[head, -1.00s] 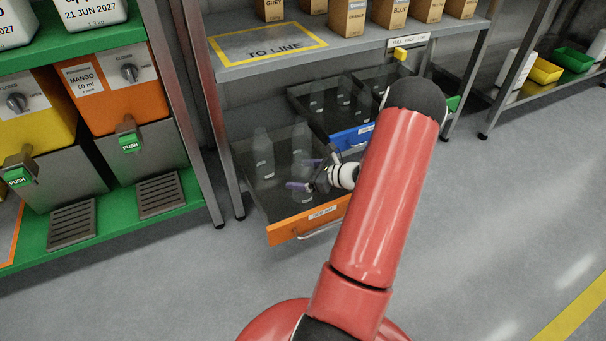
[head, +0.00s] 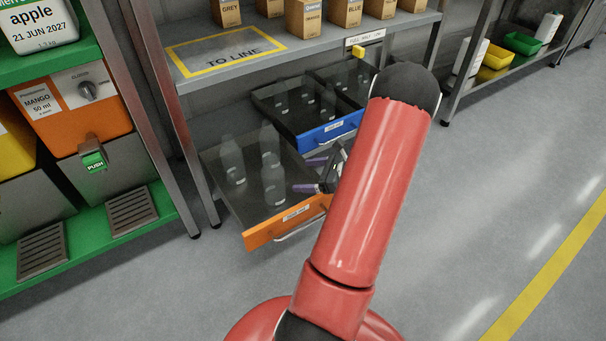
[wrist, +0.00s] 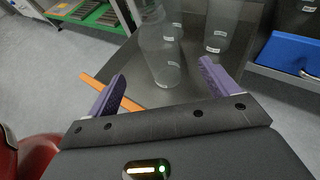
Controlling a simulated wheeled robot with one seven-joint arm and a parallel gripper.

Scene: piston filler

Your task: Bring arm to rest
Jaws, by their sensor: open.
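My gripper (head: 312,174) is at the right side of the open orange-front drawer (head: 262,235), partly hidden behind my red arm in the head view. In the wrist view my gripper (wrist: 158,85) shows two purple fingers spread apart with nothing held between them. Several clear bottles stand in the drawer; the nearest, a clear bottle (head: 273,185), is just left of the fingers. In the wrist view that drawer's bottles (wrist: 160,55) stand beyond the fingertips. My arm reaches forward and down from the bottom of the head view.
A blue-front drawer (head: 330,133) with clear bottles is open beside the orange one. Boxes stand on the shelf (head: 235,60) above. The dispenser rack (head: 130,235) is at left. Open floor (head: 480,230) lies to the right.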

